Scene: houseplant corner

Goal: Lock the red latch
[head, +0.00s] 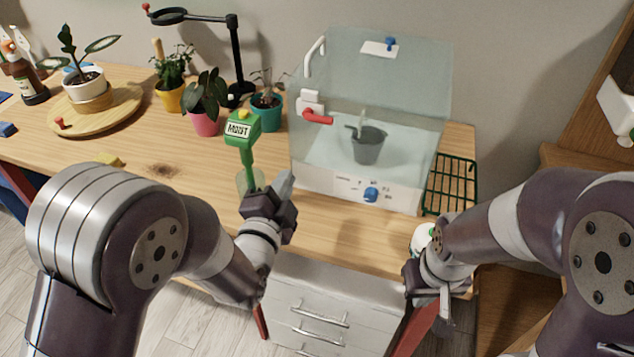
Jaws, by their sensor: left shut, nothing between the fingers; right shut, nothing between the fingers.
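The red latch (317,118) is a short red handle on a white mount at the upper left front of a clear glass case (330,160). It points to the right, roughly level. The case's glass lid (400,75) shows as a large tilted pane with a white handle (314,57) at its left. My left gripper (284,187) is shut and empty, in front of the case's lower left corner and below the latch. My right gripper (444,318) is shut and empty, low by the table's front edge, far from the latch.
A grey watering can (368,147) is inside the case. A green moisture meter (243,140) stands close beside my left gripper. A blue knob (371,194) is on the case's front panel. A green wire rack (450,183) lies to the right. Potted plants (205,105) stand behind left.

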